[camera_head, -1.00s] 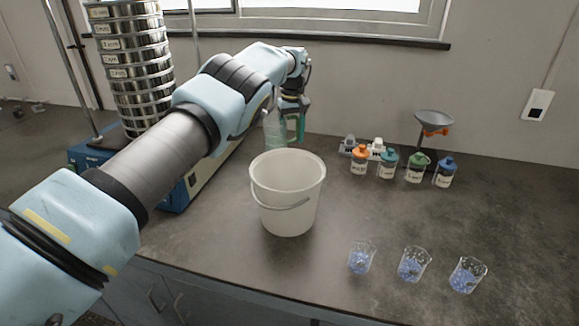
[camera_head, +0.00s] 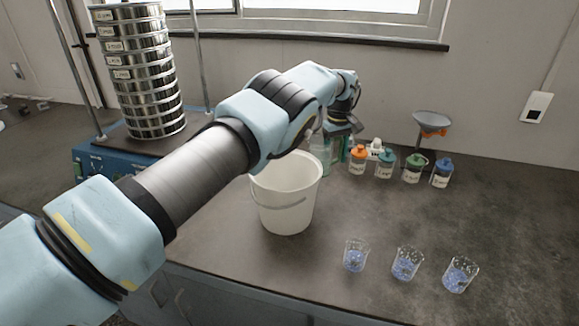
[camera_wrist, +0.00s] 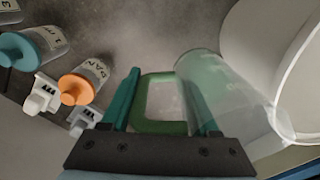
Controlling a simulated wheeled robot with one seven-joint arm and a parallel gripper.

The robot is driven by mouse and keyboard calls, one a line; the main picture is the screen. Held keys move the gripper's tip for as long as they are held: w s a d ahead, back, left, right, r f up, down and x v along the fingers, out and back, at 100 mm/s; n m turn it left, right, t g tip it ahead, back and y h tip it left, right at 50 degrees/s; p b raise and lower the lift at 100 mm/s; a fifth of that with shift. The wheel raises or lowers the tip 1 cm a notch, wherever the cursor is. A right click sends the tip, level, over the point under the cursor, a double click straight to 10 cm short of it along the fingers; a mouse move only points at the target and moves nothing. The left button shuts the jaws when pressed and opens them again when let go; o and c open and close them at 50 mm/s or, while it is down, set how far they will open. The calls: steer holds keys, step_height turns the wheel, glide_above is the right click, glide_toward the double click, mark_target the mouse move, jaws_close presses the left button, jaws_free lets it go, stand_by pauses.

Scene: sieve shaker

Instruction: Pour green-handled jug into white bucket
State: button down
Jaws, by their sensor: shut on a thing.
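The white bucket (camera_head: 287,205) stands upright on the dark bench, its wire handle hanging on the front side. My gripper (camera_head: 343,146) is just behind and right of the bucket. It is shut on the green handle of a clear jug (camera_head: 319,152), partly hidden by my arm. In the wrist view the green handle (camera_wrist: 160,126) lies between the two teal fingers, and the clear jug body (camera_wrist: 222,95) extends toward the bucket rim (camera_wrist: 291,60). I cannot tell how full the jug is.
Several small bottles with coloured caps (camera_head: 413,167) stand right of my gripper, before a funnel stand (camera_head: 432,122). Three clear beakers with blue contents (camera_head: 406,264) stand at the front right. A sieve stack (camera_head: 146,75) rises on a blue shaker at left.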

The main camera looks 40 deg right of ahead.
steer(key=shift+s+a+f+p, duration=0.1)
steer(key=shift+s+f, duration=0.1)
steer(key=shift+s, duration=0.5)
steer(key=shift+s+f+p, duration=0.1)
steer(key=shift+s+f, duration=0.15)
steer(key=shift+s, duration=0.4)
steer(key=shift+s+a+f+p, duration=0.1)
steer(key=shift+s+f, duration=0.1)
steer(key=shift+s, duration=0.5)
steer(key=w+a+r+g+h+b, duration=0.1)
steer(key=a+r+g+h, duration=0.2)
steer(key=r+h, duration=0.7)
step_height(320, 180, up, 5)
steer(key=shift+w+a+f, duration=0.15)
steer(key=shift+a, duration=0.8)
steer(key=h+b, duration=0.1)
steer(key=b, duration=0.1)
steer(key=shift+a+b, duration=0.15)
steer(key=shift+b, duration=0.2)
steer(key=shift+a+r+h+b, duration=0.15)
steer(key=shift+r+h+b, duration=0.15)
steer(key=shift+h+b, duration=0.3)
steer(key=shift+w+a+g+h+b, duration=0.2)
steer(key=shift+a+g+h+b, duration=0.45)
steer(key=shift+b, duration=0.95)
